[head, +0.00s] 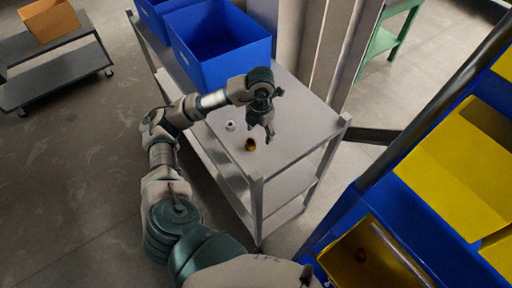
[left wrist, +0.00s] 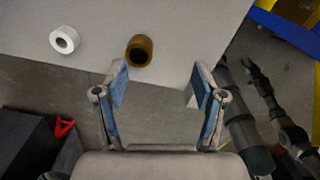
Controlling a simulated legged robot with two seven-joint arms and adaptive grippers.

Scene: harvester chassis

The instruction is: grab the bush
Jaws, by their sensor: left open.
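The bush is a small brown cylinder with a dark bore. It stands on the grey top of the shelf cart (head: 295,100), near its front edge, in the head view (head: 250,145). In the left wrist view the bush (left wrist: 139,50) is ahead of the fingers, left of the middle of the gap. My left gripper (head: 264,134) is open, above the cart top and just right of the bush. Its two fingers (left wrist: 155,92) are apart with nothing between them. My right gripper is not clearly made out.
A white ring (head: 230,126) stands left of the bush; the left wrist view shows it too (left wrist: 64,39). A blue bin (head: 222,50) sits behind on the cart. Blue and yellow bins (head: 455,165) stand at the right. A dark cart (head: 55,65) is far left.

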